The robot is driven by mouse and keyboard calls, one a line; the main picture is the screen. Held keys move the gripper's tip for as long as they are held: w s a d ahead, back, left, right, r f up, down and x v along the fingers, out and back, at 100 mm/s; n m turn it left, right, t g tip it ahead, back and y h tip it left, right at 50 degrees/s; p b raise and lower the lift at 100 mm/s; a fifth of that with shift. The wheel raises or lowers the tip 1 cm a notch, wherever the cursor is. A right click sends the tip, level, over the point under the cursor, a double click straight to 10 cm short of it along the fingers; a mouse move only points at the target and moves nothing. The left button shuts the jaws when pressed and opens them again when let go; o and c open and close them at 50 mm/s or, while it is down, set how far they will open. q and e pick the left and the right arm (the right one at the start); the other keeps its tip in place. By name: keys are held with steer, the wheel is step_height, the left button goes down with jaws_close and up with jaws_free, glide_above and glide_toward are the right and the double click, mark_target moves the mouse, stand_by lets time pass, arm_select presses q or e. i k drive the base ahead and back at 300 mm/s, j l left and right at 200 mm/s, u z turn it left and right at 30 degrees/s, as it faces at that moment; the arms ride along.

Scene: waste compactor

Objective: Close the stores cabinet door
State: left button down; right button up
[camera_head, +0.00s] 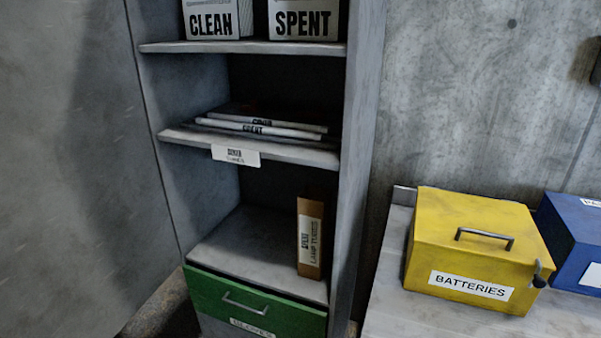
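The grey stores cabinet (357,150) stands open in the middle of the head view, its shelves showing. A large flat grey panel (65,160), which looks like its door, fills the left of the view and stands swung open along the cabinet's left side. No handle shows on the part of the panel in view. Neither of my grippers is in view.
Shelves hold boxes marked CLEAN (211,20) and SPENT (303,20), flat stacked items (265,127) and a brown lamp tubes box (311,237). A green drawer (255,305) sits below. At right, a yellow BATTERIES box (475,250) and a blue box (575,240) stand on a bench (385,290).

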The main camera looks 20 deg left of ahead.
mark_target(88, 238)
steer(key=u, duration=0.4)
steer(key=k+u, duration=0.15)
steer(key=u, duration=0.7)
steer(key=k+j, duration=0.05)
